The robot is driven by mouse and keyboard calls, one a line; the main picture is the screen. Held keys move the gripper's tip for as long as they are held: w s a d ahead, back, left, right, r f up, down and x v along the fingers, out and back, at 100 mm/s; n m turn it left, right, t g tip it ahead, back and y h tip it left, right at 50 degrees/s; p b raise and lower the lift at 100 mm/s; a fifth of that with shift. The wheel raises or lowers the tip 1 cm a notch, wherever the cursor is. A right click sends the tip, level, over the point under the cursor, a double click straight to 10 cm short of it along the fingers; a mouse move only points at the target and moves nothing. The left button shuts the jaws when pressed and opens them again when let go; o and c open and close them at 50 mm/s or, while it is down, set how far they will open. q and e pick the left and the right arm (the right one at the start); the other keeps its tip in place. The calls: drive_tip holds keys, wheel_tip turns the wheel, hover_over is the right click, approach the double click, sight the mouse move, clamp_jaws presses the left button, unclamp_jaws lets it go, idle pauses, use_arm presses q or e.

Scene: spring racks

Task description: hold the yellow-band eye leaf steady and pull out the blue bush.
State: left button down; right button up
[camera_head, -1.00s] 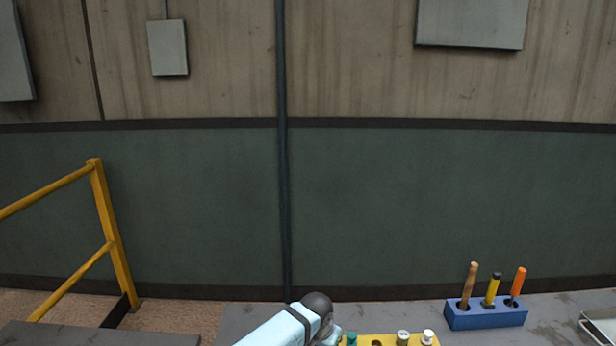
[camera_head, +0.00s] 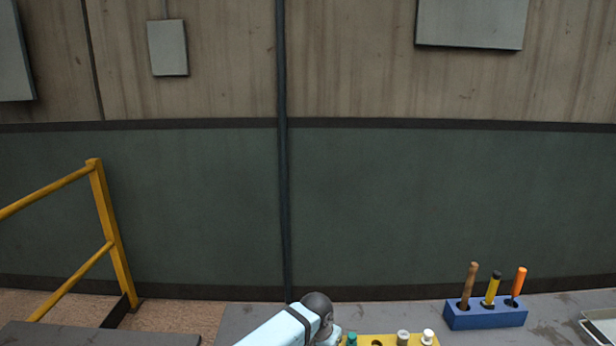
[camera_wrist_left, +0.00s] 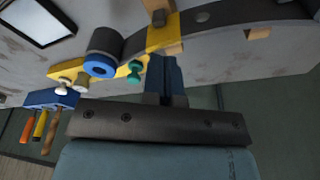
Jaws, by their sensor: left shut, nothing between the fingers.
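In the left wrist view a dark curved leaf (camera_wrist_left: 222,17) carries a yellow band (camera_wrist_left: 163,33). My right gripper is in neither view.
A yellow holder (camera_head: 377,342) with green and pale pegs stands beside my left arm. A blue block (camera_head: 487,318) holds several handled tools to the right. A tray (camera_head: 597,326) lies at the right edge. A yellow railing (camera_head: 112,235) stands at left.

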use_arm(q)
drive_tip(key=shift+f+b, duration=0.35)
drive_tip(key=shift+f, duration=0.45)
drive_tip(key=shift+s+f, duration=0.1)
drive_tip(key=shift+f, duration=0.1)
idle(1.2)
